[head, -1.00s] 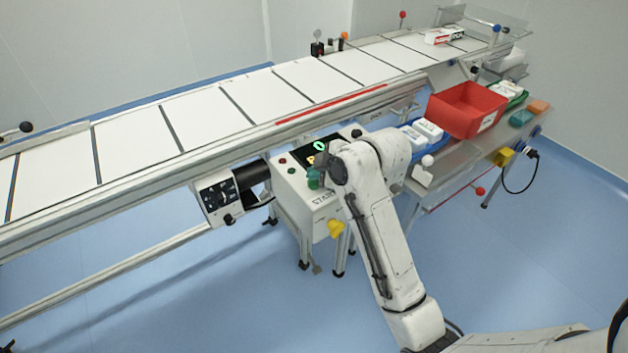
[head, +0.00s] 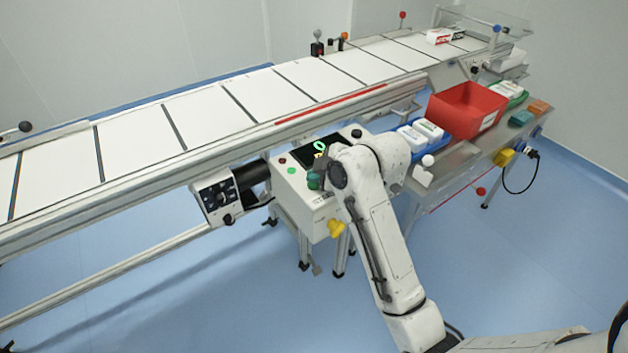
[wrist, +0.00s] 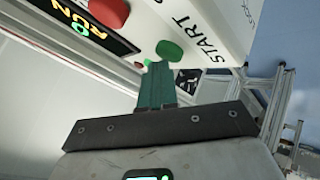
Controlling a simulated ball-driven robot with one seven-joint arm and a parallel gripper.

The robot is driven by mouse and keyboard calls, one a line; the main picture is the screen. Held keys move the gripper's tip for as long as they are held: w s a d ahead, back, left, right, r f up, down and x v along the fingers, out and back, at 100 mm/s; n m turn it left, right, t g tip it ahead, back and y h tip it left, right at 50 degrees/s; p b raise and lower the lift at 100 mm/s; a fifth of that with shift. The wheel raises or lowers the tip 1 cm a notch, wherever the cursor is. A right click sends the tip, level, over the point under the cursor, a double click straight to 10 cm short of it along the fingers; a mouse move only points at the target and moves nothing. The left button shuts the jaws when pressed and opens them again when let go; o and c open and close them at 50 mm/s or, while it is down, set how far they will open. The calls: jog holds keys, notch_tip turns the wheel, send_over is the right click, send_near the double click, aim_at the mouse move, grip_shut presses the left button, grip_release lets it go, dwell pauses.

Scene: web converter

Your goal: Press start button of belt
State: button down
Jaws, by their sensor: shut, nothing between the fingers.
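The control box (head: 300,192) stands beside the belt (head: 190,118). In the wrist view a round green button (wrist: 169,50) sits by the printed word START (wrist: 198,52). My gripper's teal fingers (wrist: 158,68) are shut together and empty. Their tips appear just below the green button in the wrist view; I cannot tell whether they touch it. In the head view my gripper (head: 314,181) is at the front edge of the box top, and it and my arm hide the green button there.
A larger red button (wrist: 110,12) is beside the display (wrist: 80,25). A dark switch panel (head: 216,198) hangs left of the box. A red bin (head: 467,112) stands on the side table to the right. A small box (head: 440,36) lies on the belt's far end.

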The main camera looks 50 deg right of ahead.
aim_at(317, 185)
dwell(0.3)
jog(key=shift+r+p, duration=1)
jog(key=shift+p, duration=0.1)
notch_tip(317, 185, up, 5)
jog(key=p, duration=0.5)
dwell(0.5)
